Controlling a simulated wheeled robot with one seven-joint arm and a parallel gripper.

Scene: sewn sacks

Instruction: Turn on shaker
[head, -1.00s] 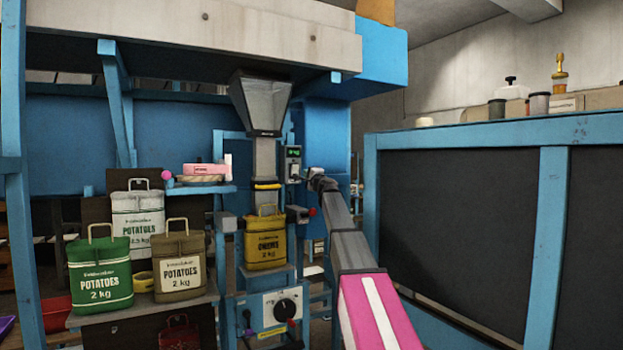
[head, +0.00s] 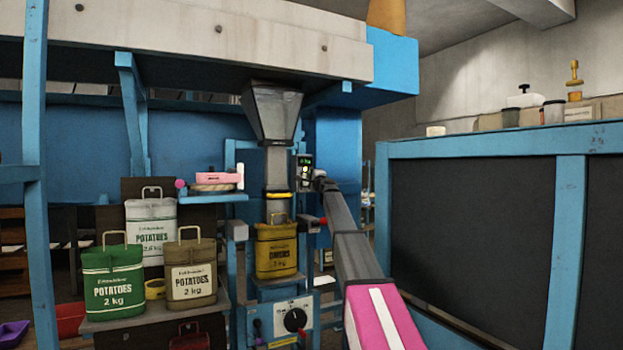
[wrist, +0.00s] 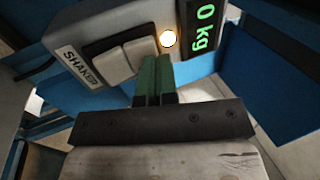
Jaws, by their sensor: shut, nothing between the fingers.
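The shaker control (wrist: 120,55) is a grey panel marked SHAKER with two pale switch halves side by side. A round lamp (wrist: 168,39) beside the switch glows warm white. A display (wrist: 205,28) reads 0 kg in green; it also shows small in the head view (head: 305,160). My gripper (wrist: 155,62) is shut and empty, its green fingertips at the edge of the right switch half. I cannot tell whether they touch it. In the head view my gripper (head: 314,178) is just right of the panel, mostly hidden by my wrist.
A yellow sack (head: 277,252) sits under the grey hopper (head: 272,112). A dial (head: 295,320) is below it. Green (head: 113,280), white (head: 151,228) and brown (head: 191,278) potato sacks stand left. A blue-framed dark partition (head: 470,235) bounds the right.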

